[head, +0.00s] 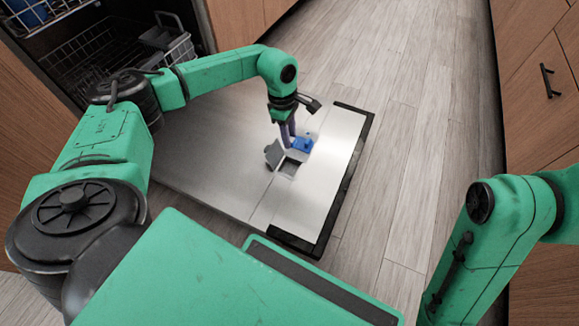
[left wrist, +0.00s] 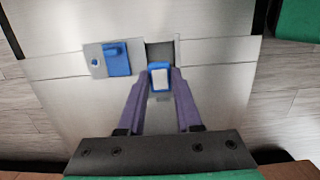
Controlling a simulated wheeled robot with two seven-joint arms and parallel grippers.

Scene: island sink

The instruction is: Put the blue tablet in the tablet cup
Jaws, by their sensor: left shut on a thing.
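In the left wrist view, the blue tablet (left wrist: 160,77), blue with a white face, is pinched between the purple fingertips of my left gripper (left wrist: 159,82). The tablet cup (left wrist: 160,52) is a dark grey recess in the open dishwasher door, just beyond the tablet in this view. In the head view, the cup (head: 289,168) has a raised grey lid (head: 273,154) at its side. My left gripper (head: 289,140) points down close to the cup; the tablet is hard to make out there. Its exact height over the door is unclear. My right gripper is out of view.
The steel door (head: 215,150) lies flat, with a black edge (head: 345,185). Dish racks (head: 95,60) are at upper left. Wooden floor lies to the right.

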